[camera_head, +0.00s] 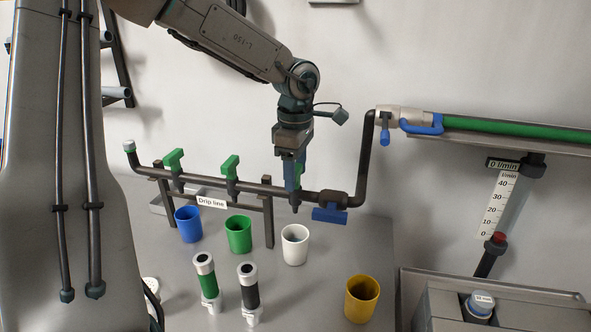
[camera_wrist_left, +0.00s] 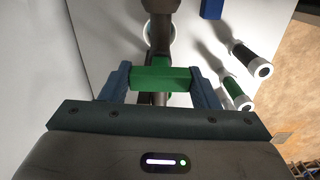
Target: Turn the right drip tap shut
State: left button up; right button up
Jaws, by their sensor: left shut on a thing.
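The right drip tap has a green handle, mostly hidden behind my left gripper in the head view (camera_head: 299,172). My left gripper (camera_head: 293,183) comes down from above onto this tap on the dark drip line pipe (camera_head: 262,188). In the left wrist view the green handle (camera_wrist_left: 160,79) lies between the two blue fingers, crosswise to the pipe, and the fingers are shut on its ends. The other two drip taps, the left one (camera_head: 174,160) and the middle one (camera_head: 230,168), have green handles standing up from the pipe. My right gripper is out of view.
Blue (camera_head: 189,224), green (camera_head: 238,234) and white (camera_head: 295,244) cups stand below the line, with a yellow cup (camera_head: 361,299) farther right. A blue-handled valve (camera_head: 330,215) sits right of my gripper. Two capped cylinders (camera_head: 207,281) (camera_head: 249,291) stand in front. A gauge (camera_head: 497,205) reads 0 l/min.

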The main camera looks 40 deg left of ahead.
pick_arm(q)
jog(key=o, duration=1)
jog(key=shift+c, duration=0.2)
jog(key=shift+r, duration=0.1)
notch_tip(320, 180, up, 6)
jog(key=shift+a+f, duration=0.1)
jog(key=shift+f, duration=0.05)
jog(key=shift+r+p, duration=2.2)
jog(key=shift+r, duration=0.3)
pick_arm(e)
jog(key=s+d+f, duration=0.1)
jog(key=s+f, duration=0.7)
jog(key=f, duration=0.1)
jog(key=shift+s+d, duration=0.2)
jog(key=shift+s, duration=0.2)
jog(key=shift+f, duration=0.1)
